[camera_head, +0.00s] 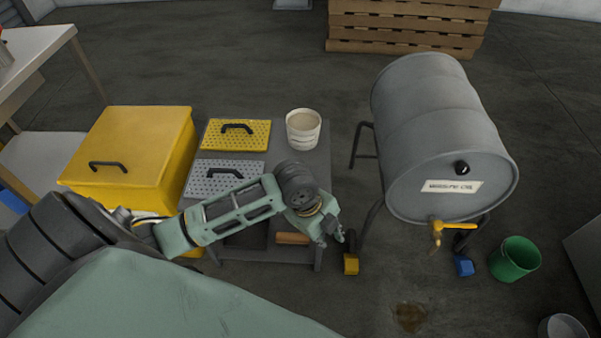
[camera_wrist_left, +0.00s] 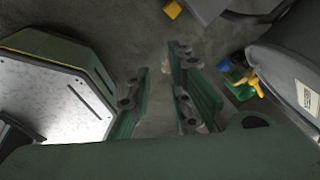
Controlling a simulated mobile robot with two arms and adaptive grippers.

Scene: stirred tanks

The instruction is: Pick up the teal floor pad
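I cannot make out a teal floor pad for certain in either view. My left gripper (camera_head: 338,236) hangs above the floor between the low grey table and the drum, pointing down. In the left wrist view its two green fingers (camera_wrist_left: 163,85) stand apart, with bare grey floor seen between them and nothing held. The floor right under the gripper is partly hidden by the arm in the head view. My right gripper is not in view.
A grey drum (camera_head: 430,110) with a yellow tap (camera_head: 437,230) lies on a stand. A green bucket (camera_head: 515,258), a blue block (camera_head: 464,266) and a brown spill (camera_head: 409,317) are on the floor. A yellow box (camera_head: 140,140) and a white tub (camera_head: 303,129) are left of the drum.

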